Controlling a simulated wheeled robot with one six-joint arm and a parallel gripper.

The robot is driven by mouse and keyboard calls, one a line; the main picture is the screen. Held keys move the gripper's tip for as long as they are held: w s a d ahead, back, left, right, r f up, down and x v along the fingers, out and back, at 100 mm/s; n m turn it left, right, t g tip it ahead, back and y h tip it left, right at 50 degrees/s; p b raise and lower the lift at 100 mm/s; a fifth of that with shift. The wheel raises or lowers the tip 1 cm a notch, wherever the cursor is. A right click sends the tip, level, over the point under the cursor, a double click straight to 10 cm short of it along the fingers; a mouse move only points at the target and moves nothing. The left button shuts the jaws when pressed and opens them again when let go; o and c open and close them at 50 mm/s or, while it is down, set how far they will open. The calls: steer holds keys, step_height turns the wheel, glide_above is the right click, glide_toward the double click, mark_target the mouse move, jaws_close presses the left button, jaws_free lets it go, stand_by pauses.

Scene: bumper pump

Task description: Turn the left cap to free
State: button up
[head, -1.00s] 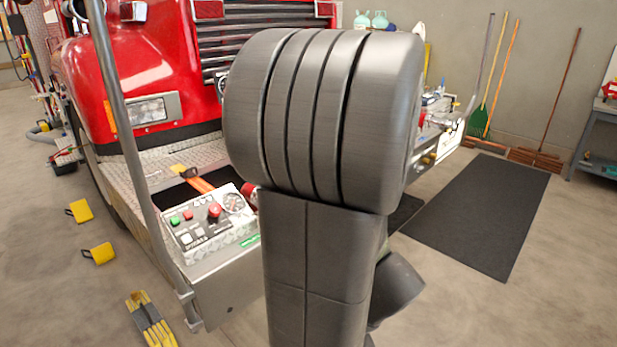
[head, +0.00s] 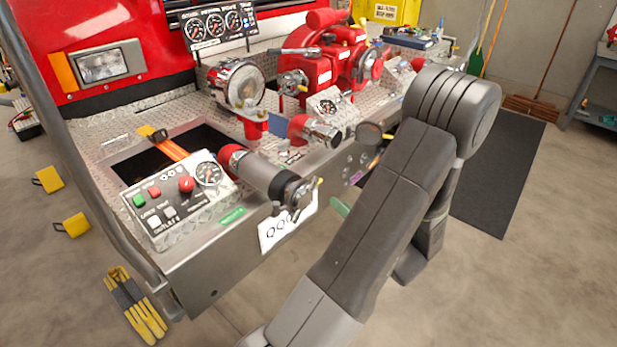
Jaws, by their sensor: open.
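The left outlet on the bumper is a grey cylinder with a red collar (head: 233,158). It ends in a dark metal cap (head: 298,194) with lugs, facing front right. I cannot tell whether this cap is locked or free. A second outlet (head: 313,131) with a red base points right. A dark round cap or disc (head: 370,134) shows just beyond it, partly against my arm. My arm rises from the bottom to an elbow at upper right, then bends down behind itself. My gripper is not visible.
A control box (head: 178,200) with buttons and a gauge sits left of the outlet. A red pump (head: 335,62) and a chrome fitting (head: 237,84) stand behind. A grey rail (head: 75,170) crosses the left.

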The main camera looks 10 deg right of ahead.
mark_target(316, 183)
steer(key=p+x, duration=0.1)
steer(key=x, duration=1.2)
steer(key=shift+w+a+r+p, duration=0.1)
steer(key=shift+w+a+p, duration=0.1)
steer(key=shift+p, duration=0.2)
steer(key=shift+s, duration=0.1)
jaws_close()
